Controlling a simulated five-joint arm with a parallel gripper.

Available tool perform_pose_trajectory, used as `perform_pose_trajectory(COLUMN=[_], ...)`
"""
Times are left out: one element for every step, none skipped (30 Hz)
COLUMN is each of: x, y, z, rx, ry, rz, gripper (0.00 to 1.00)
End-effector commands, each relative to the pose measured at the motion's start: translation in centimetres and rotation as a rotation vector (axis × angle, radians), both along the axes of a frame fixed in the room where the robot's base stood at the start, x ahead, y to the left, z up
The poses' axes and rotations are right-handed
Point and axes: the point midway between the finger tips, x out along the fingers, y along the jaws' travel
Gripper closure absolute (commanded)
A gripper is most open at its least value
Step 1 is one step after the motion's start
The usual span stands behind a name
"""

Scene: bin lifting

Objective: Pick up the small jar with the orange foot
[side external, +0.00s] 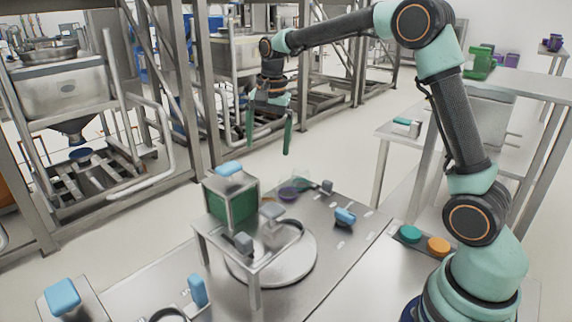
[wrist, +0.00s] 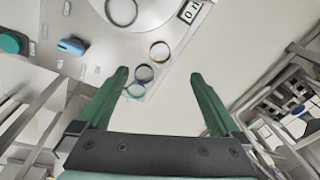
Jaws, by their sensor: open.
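Several small round rings, which look like clear jars seen from above, stand near the table edge in the wrist view. One has a brownish-orange ring (wrist: 159,51), the likely orange foot; a purple-ringed one (wrist: 144,74) and a teal-ringed one (wrist: 136,90) stand beside it. In the side view the purple-ringed jar (side external: 288,194) shows, but I cannot make out the orange one. My gripper (side external: 268,151) is open and empty, high above the table with its fingers pointing down. In the wrist view the fingers (wrist: 159,74) frame the jar area without touching anything.
A dark green box (side external: 232,201) and a small metal stand (side external: 250,258) rise from the steel table (side external: 345,255). A blue object (side external: 345,216) lies to the right. Teal (side external: 410,233) and orange (side external: 438,246) buttons sit near my base. Space around my gripper is free.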

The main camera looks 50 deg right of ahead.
Motion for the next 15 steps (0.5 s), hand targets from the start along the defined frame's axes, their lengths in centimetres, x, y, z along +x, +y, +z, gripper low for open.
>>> perform_pose_trajectory(x=[1.0,1.5,2.1,2.5,2.9,3.3,3.6,3.8,4.0,4.2,4.3,4.5,4.5,4.6,4.6], y=[-0.5,-0.8,-1.1,-1.4,-1.6,-1.8,-2.0,-2.2,-2.4,-2.5,-2.6,-2.7,-2.8,-2.8,-2.8], z=[-1.4,-2.1,-3.1,-3.7,-4.4,-5.2,-5.8,-6.3,-6.9,-7.2,-7.6,-7.9,-8.1,-8.3,-8.6], rx=[0.009,0.014,0.02,0.024,0.026,0.031,0.032,0.034,0.036,0.037,0.038,0.039,0.039,0.04,0.041], ry=[0.025,0.037,0.051,0.061,0.071,0.081,0.09,0.098,0.105,0.109,0.114,0.117,0.12,0.121,0.123], rz=[-0.06,-0.098,-0.146,-0.18,-0.212,-0.252,-0.28,-0.304,-0.332,-0.35,-0.365,-0.381,-0.389,-0.396,-0.402], gripper=[0.0,0.0,0.0,0.0,0.0,0.0,0.0,0.0,0.0,0.0,0.0,0.0,0.0,0.0,0.0])
